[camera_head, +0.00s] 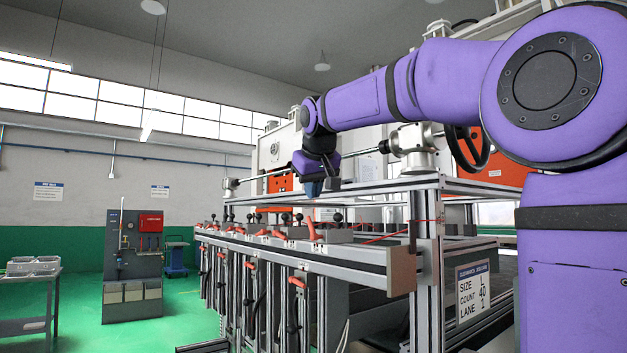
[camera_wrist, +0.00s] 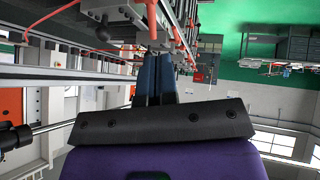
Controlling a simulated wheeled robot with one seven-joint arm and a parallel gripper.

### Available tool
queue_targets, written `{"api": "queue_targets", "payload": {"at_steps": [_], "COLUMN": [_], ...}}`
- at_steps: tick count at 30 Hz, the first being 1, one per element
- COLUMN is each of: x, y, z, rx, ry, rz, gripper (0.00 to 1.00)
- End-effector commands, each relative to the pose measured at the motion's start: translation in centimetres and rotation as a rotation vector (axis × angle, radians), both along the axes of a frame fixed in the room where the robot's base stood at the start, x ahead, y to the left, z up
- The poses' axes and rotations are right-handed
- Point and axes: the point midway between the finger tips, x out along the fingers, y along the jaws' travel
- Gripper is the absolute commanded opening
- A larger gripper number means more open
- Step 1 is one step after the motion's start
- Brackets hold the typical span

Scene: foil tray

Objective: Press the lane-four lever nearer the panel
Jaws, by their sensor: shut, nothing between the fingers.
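A row of red levers runs along the front rail of the machine in the camera_head view, the nearest red lever (camera_head: 313,230) being the largest. Other red levers (camera_head: 278,234) follow to the left, with black ball knobs (camera_head: 338,217) among them. I cannot tell which one is lane four's. My gripper (camera_head: 313,188) points down above the row, its blue fingers together and empty. In the camera_wrist view the blue fingers (camera_wrist: 153,62) reach toward the rail, beside a black ball knob (camera_wrist: 101,30). Contact with a lever cannot be made out.
A sign panel (camera_head: 473,290) reading size L, count 40, lane 1 hangs at the machine's right end. An upper metal frame (camera_head: 380,186) and a horizontal rod (camera_head: 362,153) lie close to my arm. A grey cart (camera_head: 28,300) stands on open green floor at left.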

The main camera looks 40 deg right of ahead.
Motion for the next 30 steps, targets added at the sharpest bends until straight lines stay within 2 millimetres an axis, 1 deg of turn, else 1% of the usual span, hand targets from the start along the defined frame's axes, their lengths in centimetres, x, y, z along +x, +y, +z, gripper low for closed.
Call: {"api": "queue_targets", "payload": {"at_steps": [1,6,10,15,18,30], "x": [0.6,2.5,4.0,5.4,5.8,6.0], "y": [-0.3,-1.1,-2.1,-3.0,-3.3,-3.5], "z": [-0.9,-3.2,-4.3,-5.0,-5.2,-5.3], "rx": [0.001,0.000,0.002,0.000,0.001,0.001], "ry": [0.004,0.004,0.001,0.001,0.000,0.000], "rz": [-0.001,0.000,-0.002,0.000,0.000,0.001], "gripper": [0.00,0.00,0.00,0.00,0.00,0.00]}}
